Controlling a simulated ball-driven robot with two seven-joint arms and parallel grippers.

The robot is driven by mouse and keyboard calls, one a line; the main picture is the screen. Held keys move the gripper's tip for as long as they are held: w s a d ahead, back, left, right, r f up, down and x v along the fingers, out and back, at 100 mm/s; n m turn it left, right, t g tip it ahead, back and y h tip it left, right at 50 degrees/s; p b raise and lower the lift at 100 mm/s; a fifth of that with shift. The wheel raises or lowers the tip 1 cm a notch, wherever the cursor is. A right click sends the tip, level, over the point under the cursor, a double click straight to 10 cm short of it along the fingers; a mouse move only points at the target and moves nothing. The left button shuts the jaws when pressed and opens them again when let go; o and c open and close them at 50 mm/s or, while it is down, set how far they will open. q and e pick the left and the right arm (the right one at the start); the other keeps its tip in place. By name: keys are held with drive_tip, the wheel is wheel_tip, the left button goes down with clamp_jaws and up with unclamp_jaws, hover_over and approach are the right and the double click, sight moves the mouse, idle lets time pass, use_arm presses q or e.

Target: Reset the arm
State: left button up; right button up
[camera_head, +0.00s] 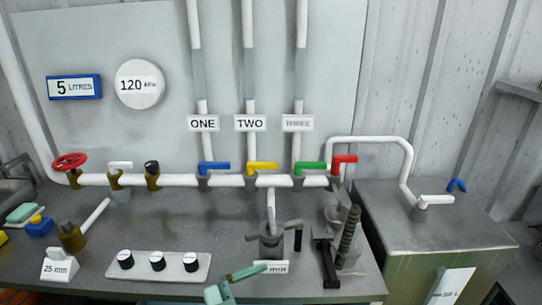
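I cannot make out either of my grippers with certainty in the head view. A teal jointed piece (235,284) rises at the bottom centre, in front of a small white label (273,267) that it partly hides. I cannot tell whether this piece is a tool, a fitting or part of me. A grey fitting with side handles (271,240) stands behind it under a vertical white pipe. To its right is a grey device with a coiled spring (349,235) and a black bar (327,264).
A white pipe (228,181) crosses the back with a red wheel (69,161) and blue (214,168), yellow (262,168), green (309,168) and red (344,160) levers. A three-knob panel (140,266) lies on the grey bench (150,222). A metal cabinet (440,232) stands right.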

use_arm(q)
drive_tip(key=s+a+f+n+t+y, duration=0.1)
drive_tip(key=s+a+f+n+y, duration=0.15)
drive_tip(key=a+y, duration=0.25)
drive_tip(key=s+a+f+n+t+y, duration=0.1)
drive_tip(key=a+n+y, duration=0.2)
drive_tip(key=a+y, duration=0.25)
drive_tip(key=s+a+f+n+t+y, duration=0.1)
drive_tip(key=a+f+n+y, duration=0.1)
drive_tip(key=a+y, duration=0.35)
drive_tip(key=s+a+f+n+g+y, duration=0.2)
drive_tip(key=s+a+f+g+y, duration=0.25)
drive_tip(key=s+a, duration=0.8)
drive_tip(key=s+d+f+g+h+p, duration=0.1)
drive_tip(key=d+f+p, duration=0.1)
drive_tip(key=f, duration=0.7)
drive_tip(key=s+d+f+g+h+p, duration=0.1)
drive_tip(key=d+f+g+h+p, duration=0.15)
drive_tip(key=f, duration=0.75)
drive_tip(key=s+f+n+g+p, duration=0.1)
drive_tip(key=s+f+p, duration=0.1)
drive_tip(key=s+f, duration=0.4)
drive_tip(key=s+f+n+g+h+p, duration=0.1)
drive_tip(key=s+f, duration=0.5)
drive_tip(key=s, duration=0.8)
drive_tip(key=shift+f+n+p, duration=0.2)
drive_tip(key=shift+n+p, duration=0.35)
drive_tip(key=shift+p, duration=0.3)
